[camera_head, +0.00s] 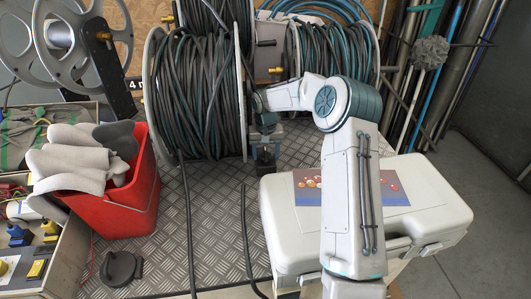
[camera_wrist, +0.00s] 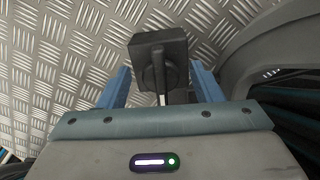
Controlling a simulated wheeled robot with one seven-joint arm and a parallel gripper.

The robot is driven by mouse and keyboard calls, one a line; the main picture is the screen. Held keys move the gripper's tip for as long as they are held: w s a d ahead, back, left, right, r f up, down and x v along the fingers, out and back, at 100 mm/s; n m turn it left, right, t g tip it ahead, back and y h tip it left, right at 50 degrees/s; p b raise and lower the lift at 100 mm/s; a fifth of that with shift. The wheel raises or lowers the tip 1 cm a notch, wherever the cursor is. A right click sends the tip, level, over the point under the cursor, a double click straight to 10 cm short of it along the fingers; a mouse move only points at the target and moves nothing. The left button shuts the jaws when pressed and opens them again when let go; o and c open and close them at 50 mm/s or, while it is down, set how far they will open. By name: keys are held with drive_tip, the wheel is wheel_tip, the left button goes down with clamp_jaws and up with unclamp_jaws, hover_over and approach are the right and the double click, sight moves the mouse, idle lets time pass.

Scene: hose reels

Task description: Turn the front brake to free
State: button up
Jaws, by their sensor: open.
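The front brake looks to be a small dark block with a round knob (camera_wrist: 153,44) in the wrist view; a pale mark runs along the knob's handle. In the head view a dark block (camera_head: 265,160) stands on the plate at the right foot of the front hose reel (camera_head: 198,100). My gripper (camera_wrist: 160,76) is open, its two blue fingers on either side of the knob with gaps visible. In the head view my gripper (camera_head: 265,138) points down over the block and hides its upper part. I cannot read any brake markings.
A white case (camera_head: 290,235) stands right of the block, under my arm. A red bin (camera_head: 130,208) with grey gloves (camera_head: 75,160) stands left. Loose hose ends (camera_head: 188,230) lie on the tread plate (camera_head: 220,215). The reel's flange (camera_wrist: 265,50) curves close by on the right in the wrist view.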

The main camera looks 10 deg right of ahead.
sight(266, 154)
drive_tip(key=c, duration=1)
drive_tip(key=shift+n, duration=0.8)
drive_tip(key=o, duration=1)
wheel_tip(266, 154, up, 7)
drive_tip(key=shift+f, duration=0.1)
drive_tip(key=shift+r, duration=0.35)
